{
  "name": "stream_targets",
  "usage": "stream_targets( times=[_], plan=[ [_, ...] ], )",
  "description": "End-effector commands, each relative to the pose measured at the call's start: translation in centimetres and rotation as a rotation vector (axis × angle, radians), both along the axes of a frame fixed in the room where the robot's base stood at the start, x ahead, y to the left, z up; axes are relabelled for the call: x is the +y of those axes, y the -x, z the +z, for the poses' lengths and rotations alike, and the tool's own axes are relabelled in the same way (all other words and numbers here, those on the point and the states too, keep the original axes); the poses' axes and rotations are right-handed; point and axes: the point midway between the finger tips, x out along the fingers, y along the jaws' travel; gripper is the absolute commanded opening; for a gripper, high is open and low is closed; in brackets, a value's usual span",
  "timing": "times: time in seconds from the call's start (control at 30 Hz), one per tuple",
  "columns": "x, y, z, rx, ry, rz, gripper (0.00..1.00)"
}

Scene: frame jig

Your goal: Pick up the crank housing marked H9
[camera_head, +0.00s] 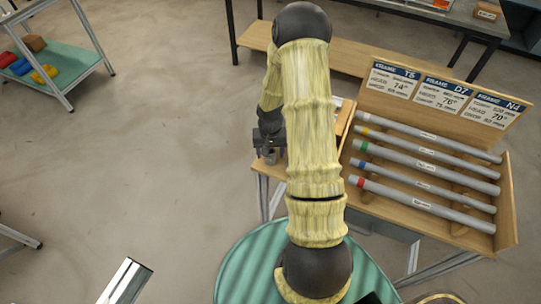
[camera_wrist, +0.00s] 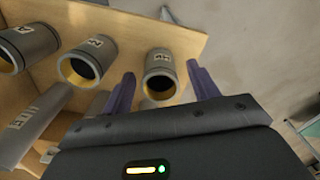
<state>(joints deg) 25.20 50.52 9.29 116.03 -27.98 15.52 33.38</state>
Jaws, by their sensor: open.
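In the wrist view, a grey cylindrical housing (camera_wrist: 160,62) with a yellow-lined bore stands out from a wooden surface. Its small white label looks like H9, seen turned around. My gripper (camera_wrist: 160,69) is open, with one dark finger on each side of this housing in the picture. I cannot tell whether the fingers touch it or how deep they reach. Two similar labelled housings stand to its left, one in the middle (camera_wrist: 88,60) and one at the far left (camera_wrist: 25,45).
A wooden rack (camera_head: 508,205) at the right holds several grey tubes with coloured ends below labelled cards. A workbench (camera_head: 345,60) stands behind. A green-topped cart (camera_head: 75,62) with coloured pieces is at the upper left. The floor (camera_head: 160,130) between is clear.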

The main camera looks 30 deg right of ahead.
Motion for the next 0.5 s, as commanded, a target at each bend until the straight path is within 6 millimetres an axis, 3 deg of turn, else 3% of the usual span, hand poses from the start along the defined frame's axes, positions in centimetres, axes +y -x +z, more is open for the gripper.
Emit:
stream_targets(
  times=[0.1, 0.37, 0.5],
  plan=[
    [0.0, 0.0, 0.02, 0.0, 0.0, 0.0, 0.58],
    [0.0, 0.0, 0.02, 0.0, 0.0, 0.0, 0.09],
    [0.0, -0.01, 0.04, 0.0, 0.0, 0.0, 0.09]
  ],
)
